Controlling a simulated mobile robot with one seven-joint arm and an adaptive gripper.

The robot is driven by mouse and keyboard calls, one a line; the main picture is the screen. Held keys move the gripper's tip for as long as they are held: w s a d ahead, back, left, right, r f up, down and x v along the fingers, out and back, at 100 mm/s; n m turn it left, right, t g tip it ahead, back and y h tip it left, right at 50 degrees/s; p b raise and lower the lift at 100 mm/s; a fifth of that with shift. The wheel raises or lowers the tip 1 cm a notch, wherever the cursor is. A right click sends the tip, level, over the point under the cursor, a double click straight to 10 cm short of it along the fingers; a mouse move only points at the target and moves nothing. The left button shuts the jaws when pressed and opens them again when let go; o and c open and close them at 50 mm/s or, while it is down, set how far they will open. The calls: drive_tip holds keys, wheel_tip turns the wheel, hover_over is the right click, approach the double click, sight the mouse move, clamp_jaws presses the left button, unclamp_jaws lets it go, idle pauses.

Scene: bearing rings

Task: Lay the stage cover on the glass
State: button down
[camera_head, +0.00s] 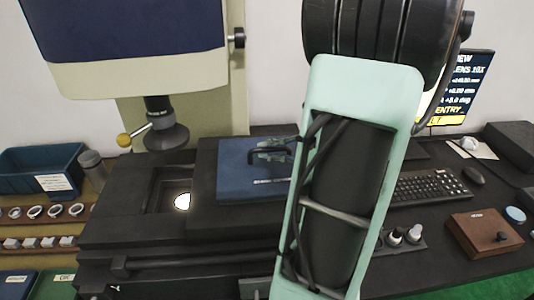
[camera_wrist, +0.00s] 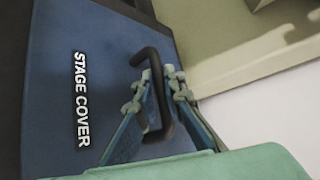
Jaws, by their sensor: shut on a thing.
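The stage cover (camera_head: 235,185) is a flat blue panel with a black bar handle; in the head view it is over the right part of the dark measuring stage. Its label "STAGE COVER" reads clearly in the wrist view (camera_wrist: 50,100). My gripper (camera_head: 273,152) is shut on the handle (camera_wrist: 160,100), with one finger on each side of the bar in the wrist view (camera_wrist: 160,72). The stage glass (camera_head: 170,192) sits in a recess left of the cover, uncovered, with a bright round light spot. I cannot tell whether the cover touches the stage.
The microscope lens (camera_head: 166,130) hangs above the stage behind the glass, with a yellow knob beside it. A blue bin (camera_head: 40,172) and rows of rings are at left. A keyboard (camera_head: 428,187), mouse and brown box (camera_head: 485,235) are at right. My arm hides the middle.

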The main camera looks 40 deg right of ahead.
drive_tip(key=shift+f, duration=0.45)
drive_tip(key=shift+f, duration=0.1)
drive_tip(key=c, duration=2)
unclamp_jaws()
drive_tip(key=shift+c, duration=0.2)
drive_tip(key=v, duration=1.2)
drive_tip(key=shift+s, duration=0.1)
